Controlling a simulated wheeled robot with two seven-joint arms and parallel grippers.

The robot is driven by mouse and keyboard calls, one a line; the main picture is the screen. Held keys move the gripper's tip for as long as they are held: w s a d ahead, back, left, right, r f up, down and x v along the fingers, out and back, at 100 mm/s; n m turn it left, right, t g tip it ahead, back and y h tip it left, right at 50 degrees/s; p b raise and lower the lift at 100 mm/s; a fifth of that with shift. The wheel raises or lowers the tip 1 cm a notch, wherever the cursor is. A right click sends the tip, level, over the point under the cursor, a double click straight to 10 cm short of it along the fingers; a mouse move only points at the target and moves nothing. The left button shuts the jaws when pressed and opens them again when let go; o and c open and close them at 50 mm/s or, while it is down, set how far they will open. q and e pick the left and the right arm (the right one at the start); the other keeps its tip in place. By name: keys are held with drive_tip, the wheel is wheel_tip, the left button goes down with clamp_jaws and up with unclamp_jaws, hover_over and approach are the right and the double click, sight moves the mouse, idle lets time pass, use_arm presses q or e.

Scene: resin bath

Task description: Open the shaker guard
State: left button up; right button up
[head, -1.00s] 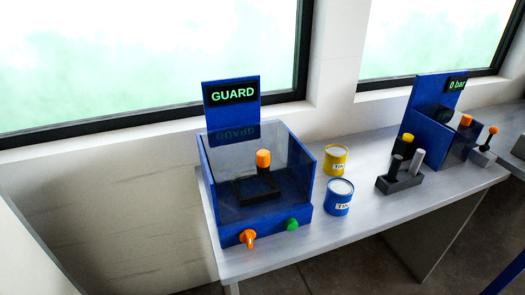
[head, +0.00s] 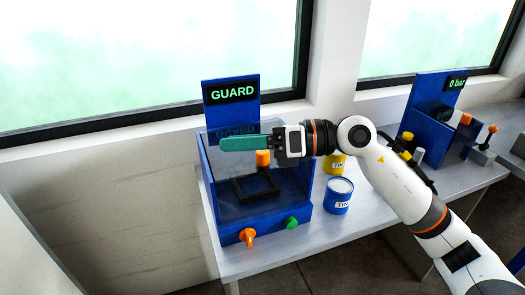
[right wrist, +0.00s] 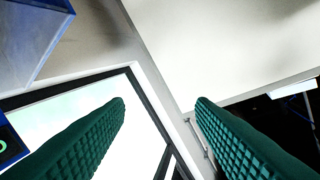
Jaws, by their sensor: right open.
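The shaker is a blue box (head: 304,178) on the bench, with a green-lit GUARD display (head: 231,92) standing behind it. Its clear guard (head: 227,180) appears shut, and the display's lettering is mirrored in it. Inside are a dark frame (head: 255,188) and an orange cap (head: 263,158). An orange knob (head: 247,236) and a green button (head: 291,222) are on the front. My right gripper (head: 224,144) reaches in from the right, its green fingers over the guard's upper part. The right wrist view shows the fingers (right wrist: 160,106) apart and empty. My left gripper is out of view.
A blue tin (head: 338,197) and a partly hidden yellow tin (head: 336,164) stand right of the shaker. A second blue station (head: 428,135) with a "0 bar" display is farther right. The bench front between them is clear. Windows line the wall behind.

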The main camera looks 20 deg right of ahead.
drive_tip(key=w+d+f+n+h, duration=0.1)
drive_tip(key=w+d+h, duration=0.2)
drive_tip(key=d+h, duration=0.35)
drive_tip(key=t+h, duration=0.1)
drive_tip(key=h, duration=0.2)
approach(263, 152)
drive_tip(key=p+x, duration=0.2)
drive_tip(key=x, duration=0.8)
drive_tip(key=shift+w+f, duration=0.1)
drive_tip(key=shift+w, duration=0.1)
clamp_jaws()
